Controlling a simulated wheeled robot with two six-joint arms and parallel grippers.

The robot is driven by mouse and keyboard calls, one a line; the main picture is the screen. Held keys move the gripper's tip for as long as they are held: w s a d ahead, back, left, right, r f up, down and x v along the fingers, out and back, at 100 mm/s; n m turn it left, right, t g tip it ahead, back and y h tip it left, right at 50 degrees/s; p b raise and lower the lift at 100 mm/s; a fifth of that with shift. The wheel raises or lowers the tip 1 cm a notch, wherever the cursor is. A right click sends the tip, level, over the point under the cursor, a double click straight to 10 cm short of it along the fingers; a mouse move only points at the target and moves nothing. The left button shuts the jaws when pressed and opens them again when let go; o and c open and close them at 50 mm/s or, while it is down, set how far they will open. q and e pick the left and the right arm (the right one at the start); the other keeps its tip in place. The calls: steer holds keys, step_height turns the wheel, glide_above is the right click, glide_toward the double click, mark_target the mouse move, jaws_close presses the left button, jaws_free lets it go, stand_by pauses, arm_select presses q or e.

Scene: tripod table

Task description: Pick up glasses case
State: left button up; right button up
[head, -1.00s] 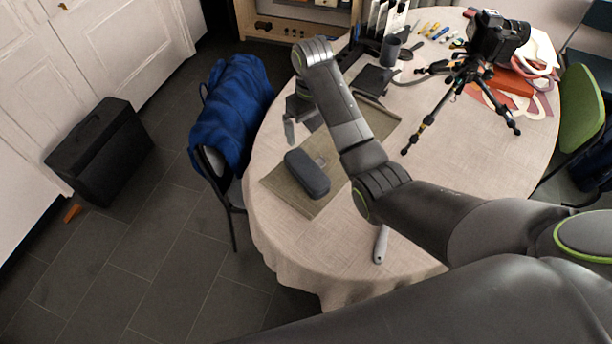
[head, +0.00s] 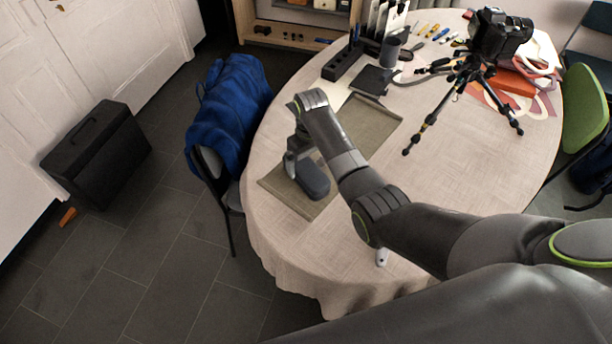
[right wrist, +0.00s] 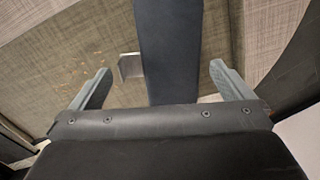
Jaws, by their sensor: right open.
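The dark blue-grey glasses case (head: 314,181) lies on the olive mat (head: 372,127) near the table's left edge. My right gripper (head: 300,163) is over the far end of the case, pointing down. In the right wrist view the case (right wrist: 170,50) runs between the two spread fingers of the right gripper (right wrist: 163,85), with a gap on each side. The gripper is open and holds nothing. The wrist hides part of the case's far end in the head view. My left gripper is not in view.
A small metallic piece (right wrist: 130,66) lies beside the case. A camera on a tripod (head: 470,75), a dark cup (head: 390,50) and a black block (head: 343,62) stand farther back. A chair with a blue jacket (head: 230,112) is left of the table. A white-handled tool (head: 382,257) is partly under my arm.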

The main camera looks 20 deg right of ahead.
steer(key=shift+f, duration=1.4)
steer(key=shift+c, duration=0.3)
steer(key=c, duration=0.9)
steer(key=shift+c, duration=0.2)
steer(key=shift+r, duration=0.15)
